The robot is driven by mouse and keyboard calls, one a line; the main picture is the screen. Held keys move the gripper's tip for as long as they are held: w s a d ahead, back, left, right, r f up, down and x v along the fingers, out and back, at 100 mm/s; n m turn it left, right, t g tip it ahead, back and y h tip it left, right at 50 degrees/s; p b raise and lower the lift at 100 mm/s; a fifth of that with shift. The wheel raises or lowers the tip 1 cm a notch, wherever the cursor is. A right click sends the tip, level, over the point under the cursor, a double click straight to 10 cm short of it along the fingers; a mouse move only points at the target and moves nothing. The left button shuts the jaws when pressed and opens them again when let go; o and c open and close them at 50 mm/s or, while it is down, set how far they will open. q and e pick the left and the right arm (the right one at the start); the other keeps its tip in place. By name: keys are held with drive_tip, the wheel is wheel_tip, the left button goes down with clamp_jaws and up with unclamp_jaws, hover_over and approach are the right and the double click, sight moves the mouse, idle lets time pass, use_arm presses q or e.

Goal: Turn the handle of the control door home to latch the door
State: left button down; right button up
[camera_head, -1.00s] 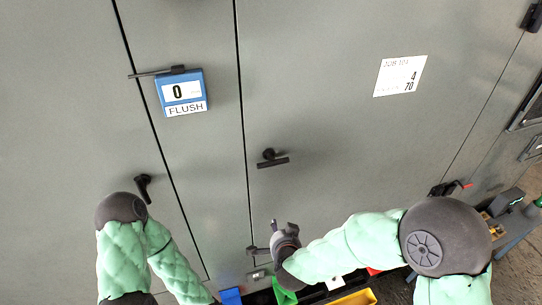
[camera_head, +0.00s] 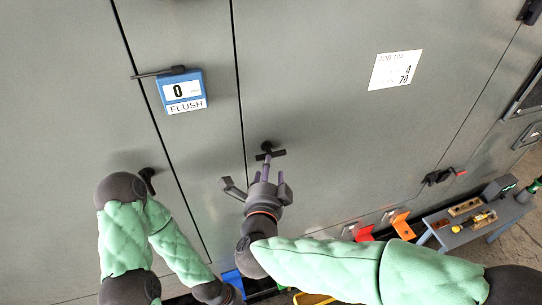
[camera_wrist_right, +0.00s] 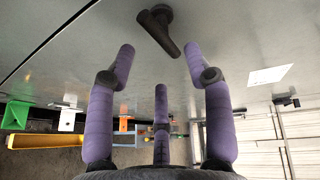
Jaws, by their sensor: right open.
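The black handle (camera_head: 270,154) is on the large grey door (camera_head: 330,110), just right of a vertical seam. Its lever lies roughly level in the head view. In the wrist view the handle (camera_wrist_right: 160,28) is at the top centre, its lever slanting down to the right from the pivot. My right gripper (camera_head: 260,180) is open just below the handle, and one finger overlaps it in the head view. In the wrist view the purple fingers (camera_wrist_right: 159,60) are spread, with the lever's end between and beyond the upper two; contact cannot be told.
Another black handle (camera_head: 147,179) is beside my left arm. A white label (camera_head: 396,69) is on the door. A bench (camera_head: 470,220) with tools stands at the right.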

sight(271, 154)
drive_tip(key=w, duration=0.2)
drive_tip(key=w+f, duration=0.1)
drive_tip(key=w, duration=0.4)
drive_tip(key=shift+w+d+f, duration=0.15)
drive_tip(key=shift+d, duration=0.2)
clamp_jaws()
